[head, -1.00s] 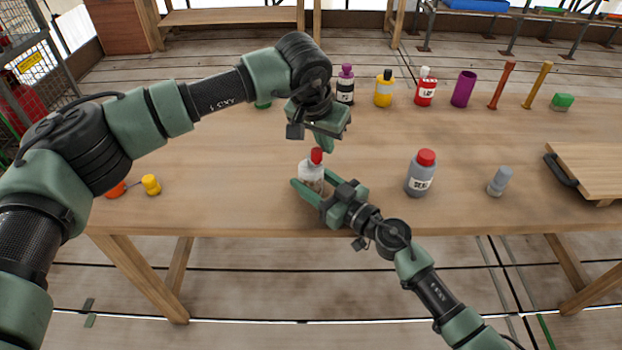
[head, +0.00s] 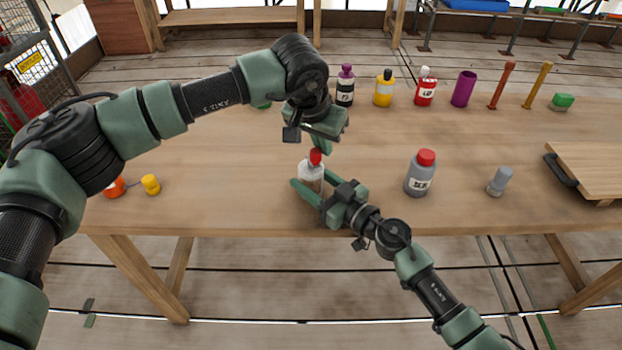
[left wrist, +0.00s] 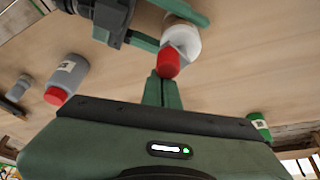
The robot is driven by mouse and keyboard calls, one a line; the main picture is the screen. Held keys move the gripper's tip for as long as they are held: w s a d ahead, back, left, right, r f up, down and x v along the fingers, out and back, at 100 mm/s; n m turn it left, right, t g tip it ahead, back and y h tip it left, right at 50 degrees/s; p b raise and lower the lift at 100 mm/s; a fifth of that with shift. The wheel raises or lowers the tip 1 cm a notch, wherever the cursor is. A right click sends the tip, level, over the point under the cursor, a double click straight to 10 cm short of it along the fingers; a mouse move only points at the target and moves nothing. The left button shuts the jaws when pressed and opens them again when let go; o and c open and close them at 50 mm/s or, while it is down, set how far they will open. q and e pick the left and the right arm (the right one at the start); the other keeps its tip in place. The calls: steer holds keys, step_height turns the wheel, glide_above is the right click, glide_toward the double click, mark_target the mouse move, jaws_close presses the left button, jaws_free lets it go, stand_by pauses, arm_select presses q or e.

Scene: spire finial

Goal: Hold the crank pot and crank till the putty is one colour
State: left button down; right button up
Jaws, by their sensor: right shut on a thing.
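A whitish pot (head: 311,177) with a red knob (head: 316,156) on top stands near the table's front edge. I take it for the crank pot. My right gripper (head: 312,188) has its fingers around the pot's body and is shut on it. My left gripper (head: 322,146) is above, its fingertips right by the red knob. In the left wrist view, its fingers (left wrist: 163,78) look closed together, with their tips at the edge of the red knob (left wrist: 168,63). I cannot tell whether they touch it. The putty inside is hidden.
A grey bottle with a red cap (head: 420,175) and a small grey piece (head: 498,182) stand to the right. A wooden board (head: 590,165) lies at far right. Several bottles and sticks line the back. A yellow piece (head: 151,185) is at left. Table between is clear.

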arm_select(q)
steer(key=shift+s, duration=0.35)
steer(key=shift+s+d, duration=0.15)
stand_by(0.3)
step_height(320, 180, up, 7)
stand_by(0.8)
stand_by(0.3)
steer(key=shift+d+f, duration=0.2)
steer(key=shift+f, duration=1.8)
steer(key=shift+f, duration=0.2)
stand_by(1.0)
